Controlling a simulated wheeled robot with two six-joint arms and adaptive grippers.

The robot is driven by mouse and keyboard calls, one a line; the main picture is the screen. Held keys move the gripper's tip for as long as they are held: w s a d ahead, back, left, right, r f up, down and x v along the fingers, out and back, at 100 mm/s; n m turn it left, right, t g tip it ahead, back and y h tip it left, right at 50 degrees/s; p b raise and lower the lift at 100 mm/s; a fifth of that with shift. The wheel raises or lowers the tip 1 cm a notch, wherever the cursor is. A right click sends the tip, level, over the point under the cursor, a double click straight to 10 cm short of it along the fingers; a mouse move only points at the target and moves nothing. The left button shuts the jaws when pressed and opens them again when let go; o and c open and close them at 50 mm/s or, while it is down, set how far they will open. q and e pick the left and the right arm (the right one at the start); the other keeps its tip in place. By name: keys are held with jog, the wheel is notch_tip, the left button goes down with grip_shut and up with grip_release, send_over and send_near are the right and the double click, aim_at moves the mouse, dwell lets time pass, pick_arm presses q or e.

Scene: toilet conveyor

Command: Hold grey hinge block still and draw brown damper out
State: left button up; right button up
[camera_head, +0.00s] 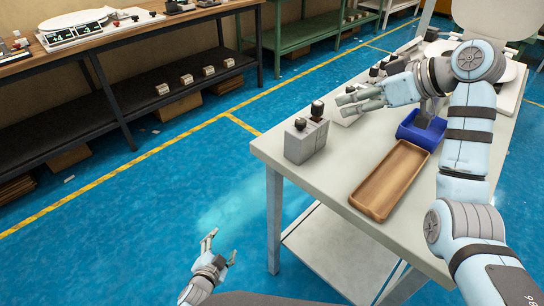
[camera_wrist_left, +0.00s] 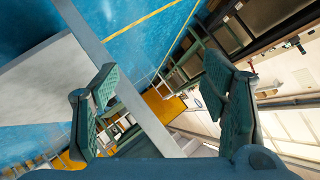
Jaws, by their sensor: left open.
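A grey hinge block (camera_head: 303,145) stands upright at the near left corner of the table. Two dark brown, knob-like dampers sit in its top, one at the front (camera_head: 300,124) and one behind it (camera_head: 317,109). My right gripper (camera_head: 342,104) is above the table, to the right of the block and apart from it. Its fingers point left, and I cannot tell how far apart they are. My left gripper (camera_head: 219,246) is open and empty, low over the floor and left of the table. Its two fingers (camera_wrist_left: 165,105) show apart in the left wrist view.
An empty brown tray (camera_head: 390,180) and a blue bin (camera_head: 421,132) lie on the pale table (camera_head: 330,190). More grey blocks with dark tops stand behind my right gripper. A workbench (camera_head: 130,35) with shelf runs along the back left.

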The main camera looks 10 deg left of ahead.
aim_at(311, 130)
pick_arm(q)
jog(key=w+d+r+m+t+h, duration=0.2)
jog(key=r+m, duration=0.2)
jog(key=r, duration=0.5)
jog(key=w+d+r+m+t+h, duration=0.2)
jog(key=r+m, duration=0.3)
jog(key=r, duration=0.4)
jog(key=w+d+r+m+t+h, duration=0.2)
jog(key=w+d+r+m, duration=0.2)
jog(key=r, duration=0.6)
jog(key=shift+w+d+m+t, duration=0.2)
jog(key=shift+m+t, duration=0.1)
jog(key=shift+m, duration=0.4)
jog(key=s+d+r+m+g+h, duration=0.2)
jog(key=d+r+m+h, duration=0.3)
jog(key=r+m, duration=0.65)
jog(key=w+d+f+m+g, duration=0.1)
jog(key=w+d+m, duration=0.2)
jog(key=w+d+f+m, duration=0.2)
jog(key=w+d+m, duration=0.1)
jog(key=w+d+f+m+g, duration=0.1)
jog(key=w+d+m, duration=0.2)
jog(key=w+d, duration=0.1)
jog(key=shift+f+g, duration=0.15)
jog(key=shift+g, duration=0.15)
jog(key=shift+c, duration=0.6)
